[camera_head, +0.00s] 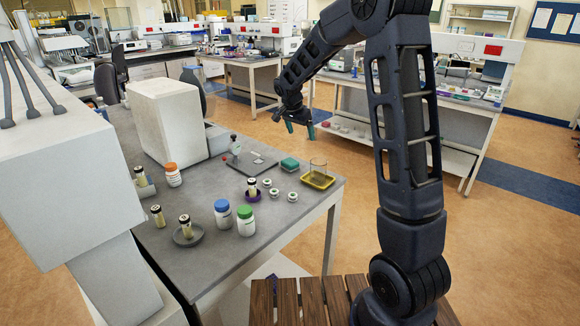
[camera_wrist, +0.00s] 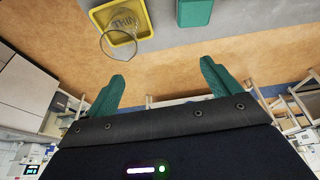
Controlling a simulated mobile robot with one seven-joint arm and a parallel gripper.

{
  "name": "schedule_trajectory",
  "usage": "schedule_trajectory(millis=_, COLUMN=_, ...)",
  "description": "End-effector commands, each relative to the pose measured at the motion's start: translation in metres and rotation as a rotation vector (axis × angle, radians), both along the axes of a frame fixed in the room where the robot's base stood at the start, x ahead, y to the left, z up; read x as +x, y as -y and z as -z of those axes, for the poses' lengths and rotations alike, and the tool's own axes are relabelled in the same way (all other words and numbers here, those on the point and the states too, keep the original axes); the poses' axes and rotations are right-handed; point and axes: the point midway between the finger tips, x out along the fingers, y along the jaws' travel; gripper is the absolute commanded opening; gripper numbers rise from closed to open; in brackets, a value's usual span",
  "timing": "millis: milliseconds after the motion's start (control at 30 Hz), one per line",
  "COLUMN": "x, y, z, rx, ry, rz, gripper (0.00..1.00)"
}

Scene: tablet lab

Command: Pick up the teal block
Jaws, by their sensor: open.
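The teal block (camera_head: 290,164) lies on the grey table (camera_head: 215,275) near its right edge, left of a yellow tray. In the wrist view the teal block (camera_wrist: 195,12) shows at the top edge, cut off by the frame, beyond my fingertips. My gripper (camera_head: 300,127) is up in the air behind and above the table's right edge, apart from the block. In the wrist view my gripper (camera_wrist: 163,72) has its teal fingers spread wide with nothing between them.
The yellow tray (camera_head: 329,185) holds a glass beaker (camera_head: 318,166) close to the block. Small white-capped vials (camera_head: 292,196), a vial on a purple base and bottles with blue (camera_head: 222,214) and green caps (camera_head: 246,220) stand nearby. A large white box (camera_head: 166,118) stands at the left.

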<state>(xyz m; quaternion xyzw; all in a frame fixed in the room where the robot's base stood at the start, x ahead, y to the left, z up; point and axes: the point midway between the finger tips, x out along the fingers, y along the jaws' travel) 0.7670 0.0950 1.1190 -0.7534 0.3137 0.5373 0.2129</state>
Motion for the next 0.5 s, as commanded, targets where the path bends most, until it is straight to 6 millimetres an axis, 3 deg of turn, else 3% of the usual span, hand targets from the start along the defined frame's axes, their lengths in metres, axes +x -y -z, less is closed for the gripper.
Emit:
schedule_trajectory(millis=33, x=0.01, y=-0.012, z=0.014, rx=-0.007, ry=0.002, rz=0.015, gripper=0.89)
schedule_trajectory(millis=233, x=0.04, y=-0.049, z=0.057, rx=-0.022, ry=0.026, rz=0.091, gripper=0.89)
schedule_trajectory(millis=500, x=0.056, y=-0.071, z=0.084, rx=-0.03, ry=0.047, rz=0.138, gripper=0.89)
